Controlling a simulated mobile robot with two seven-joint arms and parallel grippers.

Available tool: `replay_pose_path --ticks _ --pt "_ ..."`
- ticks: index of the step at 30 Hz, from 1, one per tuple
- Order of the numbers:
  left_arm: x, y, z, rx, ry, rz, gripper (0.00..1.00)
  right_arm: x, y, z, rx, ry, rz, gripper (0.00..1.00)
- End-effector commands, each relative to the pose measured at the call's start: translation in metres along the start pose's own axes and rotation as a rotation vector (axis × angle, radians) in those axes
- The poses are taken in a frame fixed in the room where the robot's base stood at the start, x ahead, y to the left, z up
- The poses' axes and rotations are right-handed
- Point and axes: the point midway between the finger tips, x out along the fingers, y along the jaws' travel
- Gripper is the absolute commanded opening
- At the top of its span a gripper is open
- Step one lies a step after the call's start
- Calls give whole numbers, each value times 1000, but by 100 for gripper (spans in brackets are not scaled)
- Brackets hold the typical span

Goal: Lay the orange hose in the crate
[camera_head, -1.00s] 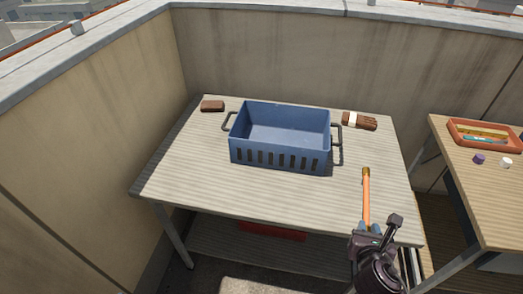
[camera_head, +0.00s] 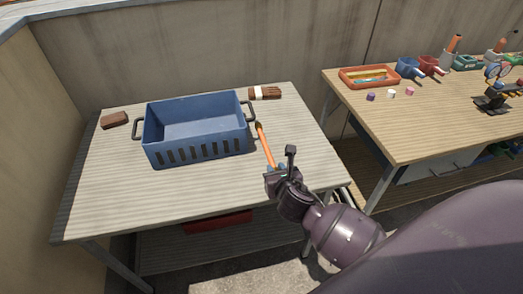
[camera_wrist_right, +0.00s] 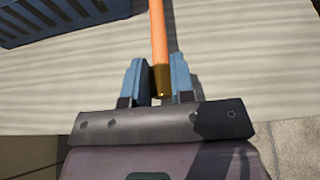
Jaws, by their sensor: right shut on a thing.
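The orange hose (camera_head: 266,148) is a short straight length with brass-coloured ends. My right gripper (camera_head: 277,169) is shut on its near end, and the hose points away from me, just right of the crate. In the right wrist view the hose (camera_wrist_right: 159,40) lies between the two blue fingers of my right gripper (camera_wrist_right: 160,85). The blue crate (camera_head: 205,142) stands on the grey table, with slots in its front and a dark handle at each end. It looks empty. Its near corner shows in the right wrist view (camera_wrist_right: 55,22). My left gripper is not in view.
A brown block (camera_head: 115,119) lies left of the crate, and a brown bundle with a white band (camera_head: 265,93) lies behind it to the right. The grey table (camera_head: 130,200) is clear in front. A second table (camera_head: 420,130) at right holds an orange tray (camera_head: 345,82) and several cups.

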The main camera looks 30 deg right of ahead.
Motion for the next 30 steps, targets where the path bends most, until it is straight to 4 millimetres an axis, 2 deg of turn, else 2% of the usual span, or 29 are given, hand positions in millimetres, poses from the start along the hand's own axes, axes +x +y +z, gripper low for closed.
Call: replay_pose_path --ticks 1,12,15,20,23,30 --pt "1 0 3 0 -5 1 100 12 0 3 0 -1 -1 0" --pt "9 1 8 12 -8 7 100 84 0 33 0 1 0 0" --pt "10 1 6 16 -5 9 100 98 0 38 0 1 -1 0" --pt "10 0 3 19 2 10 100 107 0 44 0 0 0 0" --pt "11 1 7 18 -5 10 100 110 0 39 1 2 0 0" --pt "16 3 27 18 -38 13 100 121 0 9 1 8 -1 0"
